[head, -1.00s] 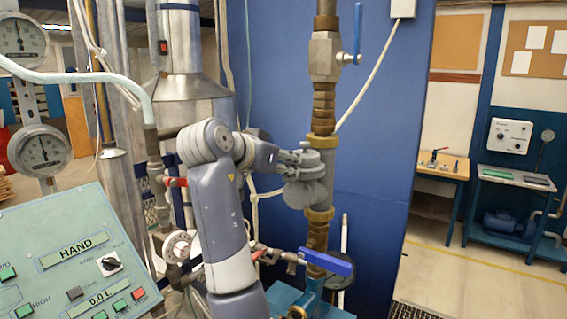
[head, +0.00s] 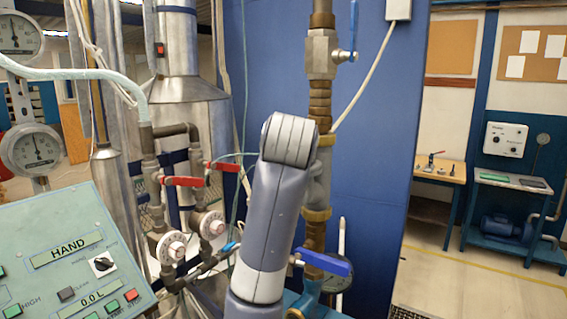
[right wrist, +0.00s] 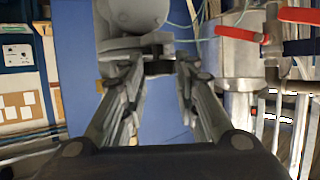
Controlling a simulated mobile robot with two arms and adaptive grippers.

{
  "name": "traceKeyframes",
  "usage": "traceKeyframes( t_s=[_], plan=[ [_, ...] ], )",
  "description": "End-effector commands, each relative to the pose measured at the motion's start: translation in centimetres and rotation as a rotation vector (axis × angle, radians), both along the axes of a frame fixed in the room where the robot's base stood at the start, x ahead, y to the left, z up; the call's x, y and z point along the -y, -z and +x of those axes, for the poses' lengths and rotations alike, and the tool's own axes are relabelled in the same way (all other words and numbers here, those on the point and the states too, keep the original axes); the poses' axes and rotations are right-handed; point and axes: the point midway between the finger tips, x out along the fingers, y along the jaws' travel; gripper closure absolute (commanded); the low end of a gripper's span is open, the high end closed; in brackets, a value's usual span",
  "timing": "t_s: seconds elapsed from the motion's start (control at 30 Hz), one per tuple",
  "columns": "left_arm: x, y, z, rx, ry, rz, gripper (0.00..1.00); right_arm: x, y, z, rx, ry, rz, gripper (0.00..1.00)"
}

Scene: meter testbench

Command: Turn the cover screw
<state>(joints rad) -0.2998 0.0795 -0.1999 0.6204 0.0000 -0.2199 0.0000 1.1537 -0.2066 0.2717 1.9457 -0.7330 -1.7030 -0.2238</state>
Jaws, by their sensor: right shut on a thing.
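The grey meter (head: 321,188) sits in the vertical brass pipe, mostly hidden behind my right arm in the head view. In the right wrist view its rounded grey body (right wrist: 132,14) shows at the top, with a flat grey rim below it. My right gripper (right wrist: 160,72) has its fingers on either side of a small dark part at this rim, apparently the cover screw (right wrist: 158,67). The fingers are shut on it, but the exact contact is partly hidden. In the head view this gripper is hidden behind my arm. My left gripper is in neither view.
A blue-handled valve (head: 324,263) sits below the meter, and another valve (head: 341,55) above it. Red-handled valves (head: 182,181) and a green control panel (head: 75,255) stand to the left. The blue board (head: 375,150) is right behind the pipe.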

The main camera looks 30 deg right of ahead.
Motion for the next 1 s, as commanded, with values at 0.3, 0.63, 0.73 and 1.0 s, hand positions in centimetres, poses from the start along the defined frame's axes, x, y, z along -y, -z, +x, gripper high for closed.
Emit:
traceKeyframes(
  t_s=[0.3, 0.63, 0.73, 1.0],
  plan=[
    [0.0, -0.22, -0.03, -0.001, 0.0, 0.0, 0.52, 0.55, -0.1, -0.29, 0.001, -0.189, 0.001, 0.96],
    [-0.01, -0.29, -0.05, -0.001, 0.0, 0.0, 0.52, 0.66, -0.05, -0.31, -0.002, -0.267, -0.001, 0.96],
    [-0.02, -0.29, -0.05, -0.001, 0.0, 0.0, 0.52, 0.64, -0.04, -0.3, -0.002, -0.272, -0.001, 0.96],
    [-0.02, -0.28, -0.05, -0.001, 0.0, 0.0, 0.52, 0.65, -0.03, -0.3, -0.002, -0.271, 0.0, 0.96]
  ],
)
